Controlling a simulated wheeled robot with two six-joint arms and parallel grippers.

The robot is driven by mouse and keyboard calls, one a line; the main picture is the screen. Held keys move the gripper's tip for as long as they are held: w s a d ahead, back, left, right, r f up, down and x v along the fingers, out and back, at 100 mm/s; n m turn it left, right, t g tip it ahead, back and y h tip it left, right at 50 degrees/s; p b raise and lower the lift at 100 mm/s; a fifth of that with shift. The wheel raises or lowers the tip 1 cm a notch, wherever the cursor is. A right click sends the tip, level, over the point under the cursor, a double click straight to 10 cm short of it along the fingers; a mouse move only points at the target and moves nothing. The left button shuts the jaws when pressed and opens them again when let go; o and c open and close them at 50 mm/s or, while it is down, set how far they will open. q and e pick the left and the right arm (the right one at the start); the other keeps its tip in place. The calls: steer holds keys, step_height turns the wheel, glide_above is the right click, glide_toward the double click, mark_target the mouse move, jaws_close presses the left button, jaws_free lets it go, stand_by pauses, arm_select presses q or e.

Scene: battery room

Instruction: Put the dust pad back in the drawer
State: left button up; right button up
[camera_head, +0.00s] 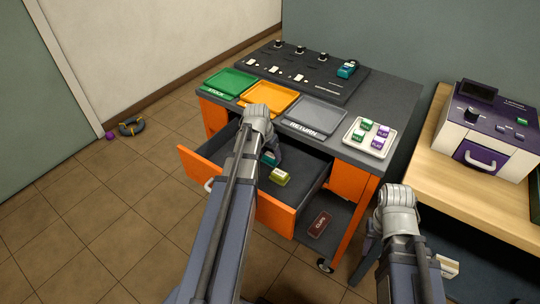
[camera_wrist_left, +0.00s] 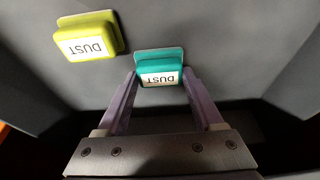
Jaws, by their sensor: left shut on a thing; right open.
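The drawer (camera_head: 226,188) of the dark workbench is pulled open. My left gripper (camera_head: 272,157) reaches down into it and is shut on a teal pad (camera_head: 268,160). In the left wrist view the teal pad (camera_wrist_left: 160,72), labelled DUST, sits between the fingertips, close to the drawer floor; whether it touches the floor I cannot tell. A yellow-green pad (camera_head: 280,177) lies in the drawer beside it; in the left wrist view this pad (camera_wrist_left: 88,37) also reads DUST. My right gripper (camera_head: 447,265) is open, low at the right, partly hidden by its own arm.
Green (camera_head: 230,82), orange (camera_head: 268,97) and grey RETURN (camera_head: 317,115) trays line the benchtop. A pale tray (camera_head: 355,146) holds several small labelled blocks. A CLIPS box (camera_head: 320,224) lies on the lower shelf. A purple-and-white machine (camera_head: 487,130) stands on the wooden table. Floor at left is mostly clear.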

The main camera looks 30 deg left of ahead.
arm_select(q)
steer(key=shift+f, duration=0.1)
steer(key=o, duration=1.5)
steer(key=p+v, duration=1.1)
steer(key=v, duration=0.1)
steer(key=shift+r+p, duration=0.2)
steer(key=shift+p, duration=0.1)
steer(key=s+d+m+g, duration=0.1)
steer(key=s+d, duration=0.3)
steer(key=d, duration=0.6)
steer(key=s+d+m+g+y, duration=0.1)
steer(key=s+d, duration=0.3)
steer(key=d, duration=0.6)
steer(key=s+d+f+m+g, duration=0.1)
steer(key=s+d, duration=0.4)
steer(key=d, duration=0.5)
steer(key=shift+d+g+y, duration=0.3)
steer(key=shift+d+g, duration=0.05)
steer(key=shift+g, duration=0.05)
